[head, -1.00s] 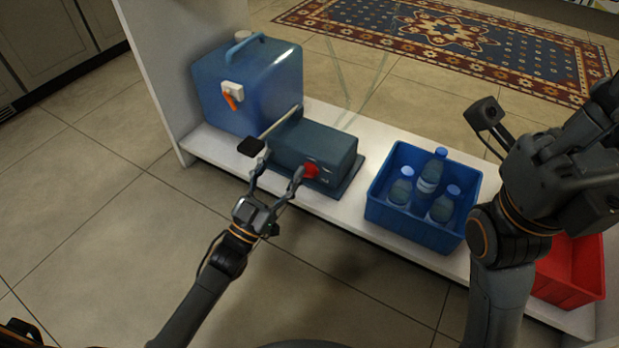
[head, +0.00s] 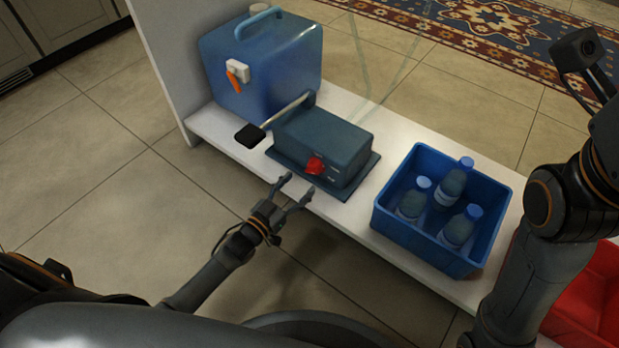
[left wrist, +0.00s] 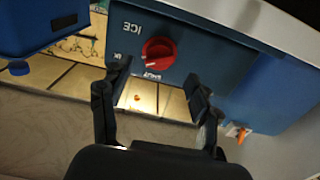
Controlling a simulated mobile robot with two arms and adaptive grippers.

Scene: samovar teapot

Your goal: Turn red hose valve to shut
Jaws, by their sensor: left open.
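The red valve (head: 315,165) is a round knob on the front of a dark blue-green box with a long lever. In the left wrist view the red knob (left wrist: 158,53) shows upside down between printed labels; one reads "ICE", and the one beside the knob is too small to read surely. My left gripper (head: 297,187) is open and empty, in front of the knob and apart from it. In the left wrist view its two fingers (left wrist: 158,85) stand spread on either side below the knob. My right gripper is outside the frames; only its arm shows.
The box stands on a white shelf (head: 225,130). A blue tank (head: 270,70) with an orange tap is behind left. A blue crate (head: 425,245) with bottles stands right, and a red bin (head: 590,300) farther right. Floor in front is clear.

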